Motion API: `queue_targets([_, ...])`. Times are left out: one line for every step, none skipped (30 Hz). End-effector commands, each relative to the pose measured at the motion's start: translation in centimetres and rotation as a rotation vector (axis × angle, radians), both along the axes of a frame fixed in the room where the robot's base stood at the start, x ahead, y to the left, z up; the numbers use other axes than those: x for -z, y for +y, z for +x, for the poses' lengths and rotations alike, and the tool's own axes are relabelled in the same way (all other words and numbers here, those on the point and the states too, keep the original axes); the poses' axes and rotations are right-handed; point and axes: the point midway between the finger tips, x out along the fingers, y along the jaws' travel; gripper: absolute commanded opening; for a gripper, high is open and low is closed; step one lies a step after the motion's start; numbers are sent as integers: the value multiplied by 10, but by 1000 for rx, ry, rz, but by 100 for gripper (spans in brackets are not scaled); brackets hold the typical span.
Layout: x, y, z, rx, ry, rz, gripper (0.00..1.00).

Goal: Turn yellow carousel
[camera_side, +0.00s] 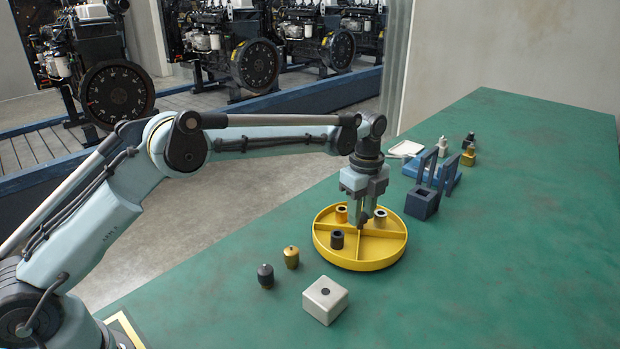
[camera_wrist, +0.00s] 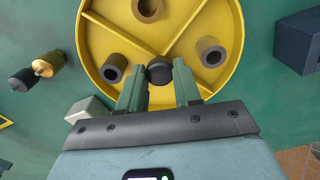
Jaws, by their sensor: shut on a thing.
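The yellow carousel (camera_side: 378,257) is a round tray on the green bench, split by crossed walls into compartments. Three hollow bushings sit in separate compartments: a dark one (camera_side: 337,240), a copper one (camera_side: 341,214) and a grey one (camera_side: 380,218). All three also show in the wrist view, the copper one (camera_wrist: 148,9) at the top. My gripper (camera_side: 363,222) points down over the carousel's middle. In the wrist view its fingers (camera_wrist: 160,84) are on either side of a dark round knob (camera_wrist: 159,70) at the hub, and they are shut on it.
A pale block with a hole (camera_side: 325,299), a black plug (camera_side: 265,276) and a brass plug (camera_side: 291,257) stand left and front of the carousel. A blue box (camera_side: 422,203) and a blue rack (camera_side: 440,175) stand to its right. The bench's right front is clear.

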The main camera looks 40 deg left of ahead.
Motion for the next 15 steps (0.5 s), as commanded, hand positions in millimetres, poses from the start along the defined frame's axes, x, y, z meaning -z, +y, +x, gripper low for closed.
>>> queue_targets([-1,-2,1,24,-4,-3,0])
queue_targets([-1,-2,1,40,-4,-3,0])
queue_targets([-1,-2,1,60,-4,-3,0])
queue_targets([-1,-2,1,74,-4,-3,0])
queue_targets([-1,-2,1,89,-4,-3,0])
queue_targets([-1,-2,1,109,-4,-3,0])
queue_targets([-1,-2,1,125,-4,-3,0])
queue_targets([-1,-2,1,139,-4,-3,0])
queue_targets([-1,-2,1,160,-4,-3,0])
queue_targets([-1,-2,1,174,-4,-3,0])
queue_targets([-1,-2,1,190,-4,-3,0])
queue_targets([-1,-2,1,209,-4,-3,0])
queue_targets([-1,-2,1,225,-4,-3,0])
queue_targets([-1,-2,1,239,-4,-3,0])
queue_targets([-1,-2,1,260,-4,-3,0])
